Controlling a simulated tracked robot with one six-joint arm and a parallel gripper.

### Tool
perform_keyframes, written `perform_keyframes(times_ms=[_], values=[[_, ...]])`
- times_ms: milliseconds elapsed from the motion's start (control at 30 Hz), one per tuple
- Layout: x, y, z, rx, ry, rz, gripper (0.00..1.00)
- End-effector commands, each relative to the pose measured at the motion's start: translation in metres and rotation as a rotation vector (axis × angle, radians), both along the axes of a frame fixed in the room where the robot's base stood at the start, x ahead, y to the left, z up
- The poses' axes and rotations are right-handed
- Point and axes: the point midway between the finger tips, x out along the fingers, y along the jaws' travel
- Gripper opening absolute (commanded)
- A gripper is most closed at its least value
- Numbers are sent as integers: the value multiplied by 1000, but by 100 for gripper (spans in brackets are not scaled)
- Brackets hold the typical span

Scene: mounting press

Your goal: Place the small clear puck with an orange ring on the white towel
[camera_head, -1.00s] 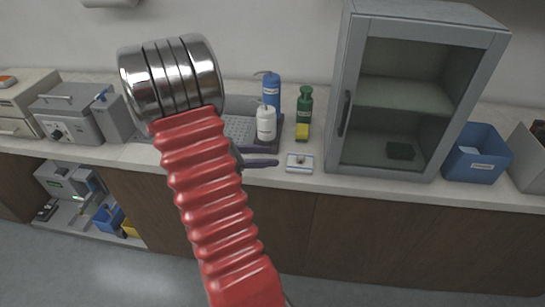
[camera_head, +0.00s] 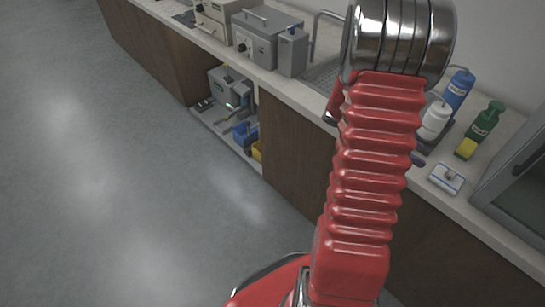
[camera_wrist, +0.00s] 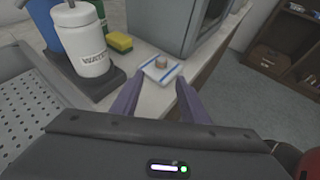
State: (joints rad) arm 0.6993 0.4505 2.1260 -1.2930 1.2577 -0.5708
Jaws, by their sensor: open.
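The white towel (camera_wrist: 154,76) with blue stripes lies flat on the counter near its front edge. It also shows in the head view (camera_head: 439,180), to the right of my arm. A small, round, brownish puck (camera_wrist: 162,61) rests on the towel; its ring is too small to make out. My gripper (camera_wrist: 158,97) is open and empty, its two purple fingers apart and pointing toward the towel. The puck is beyond the fingertips, apart from them. In the head view my arm hides most of the gripper.
A white bottle (camera_wrist: 88,50) on a dark tray and a yellow sponge (camera_wrist: 120,42) are left of the towel. A grey cabinet (camera_wrist: 178,22) stands just behind it. A perforated drain board (camera_wrist: 25,115) is at left. Open floor (camera_head: 130,180) lies in front of the counter.

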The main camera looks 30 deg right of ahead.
Motion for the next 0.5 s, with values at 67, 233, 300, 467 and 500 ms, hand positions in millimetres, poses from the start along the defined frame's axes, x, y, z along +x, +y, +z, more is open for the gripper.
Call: perform_keyframes(times_ms=[67,233,300,467,500], values=[[6,10,7,-7,-45,-7,41],[22,45,25,-17,-197,-41,41],[29,63,32,-17,-271,-60,41],[44,105,46,-6,-441,-100,41],[48,116,49,0,-483,-110,41]])
